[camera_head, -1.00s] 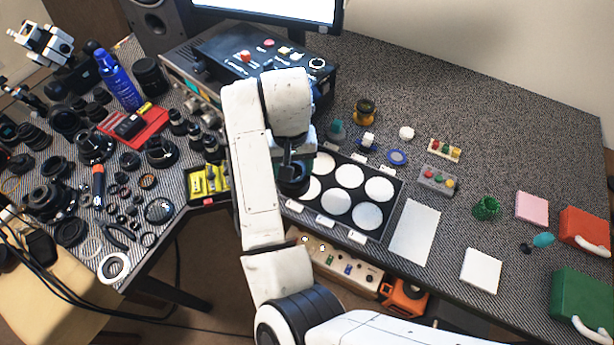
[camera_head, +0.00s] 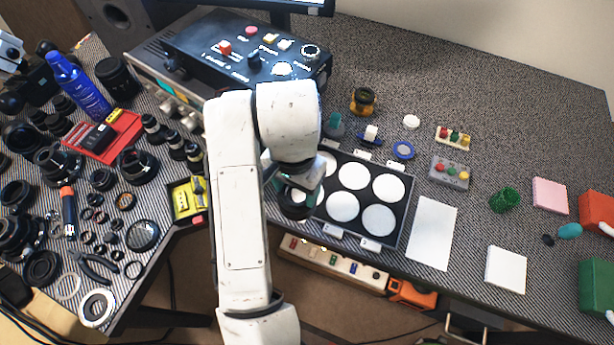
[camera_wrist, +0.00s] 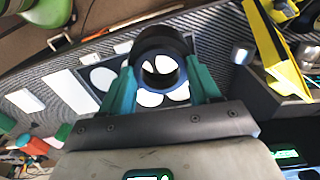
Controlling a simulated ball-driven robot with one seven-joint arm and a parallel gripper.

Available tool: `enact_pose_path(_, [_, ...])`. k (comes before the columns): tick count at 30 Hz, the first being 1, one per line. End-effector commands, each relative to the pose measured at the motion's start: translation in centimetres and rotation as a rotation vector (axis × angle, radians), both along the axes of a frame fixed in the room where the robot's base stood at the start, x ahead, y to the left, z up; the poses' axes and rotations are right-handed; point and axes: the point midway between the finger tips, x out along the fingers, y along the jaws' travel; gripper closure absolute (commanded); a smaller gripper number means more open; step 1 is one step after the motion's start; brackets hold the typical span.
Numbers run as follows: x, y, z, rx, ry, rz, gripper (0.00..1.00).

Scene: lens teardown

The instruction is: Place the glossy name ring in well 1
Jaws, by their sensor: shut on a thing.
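My gripper (camera_head: 296,184) is shut on a dark, round name ring (camera_head: 296,204), held by its sides. In the wrist view the ring (camera_wrist: 160,41) sits between the teal fingers (camera_wrist: 162,82), and white wells show through its opening. The ring is at the left end of the black tray (camera_head: 366,197) and looks raised above it. The tray has several white round wells, such as one at the back (camera_head: 353,176). My arm and the ring hide its left part. I cannot read the well labels or tell which is well 1.
A control box (camera_head: 240,60) stands at the back left. Lens parts crowd the left table, with a yellow-filled bin (camera_head: 186,200) near the arm.

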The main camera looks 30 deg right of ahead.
Motion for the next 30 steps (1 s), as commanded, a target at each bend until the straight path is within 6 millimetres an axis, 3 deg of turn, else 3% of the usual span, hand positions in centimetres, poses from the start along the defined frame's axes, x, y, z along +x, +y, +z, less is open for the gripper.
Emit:
enact_pose_path(4, [2.0, -2.6, -1.5, -0.004, 0.003, -0.002, 0.87])
enact_pose_path(10, [4.0, -4.6, -5.4, -0.004, 0.002, 0.0, 0.87])
enact_pose_path(20, [5.2, -5.8, -7.2, 0.0, 0.001, 0.002, 0.87])
enact_pose_path(30, [5.4, -5.8, -10.4, 0.0, 0.0, 0.003, 0.87])
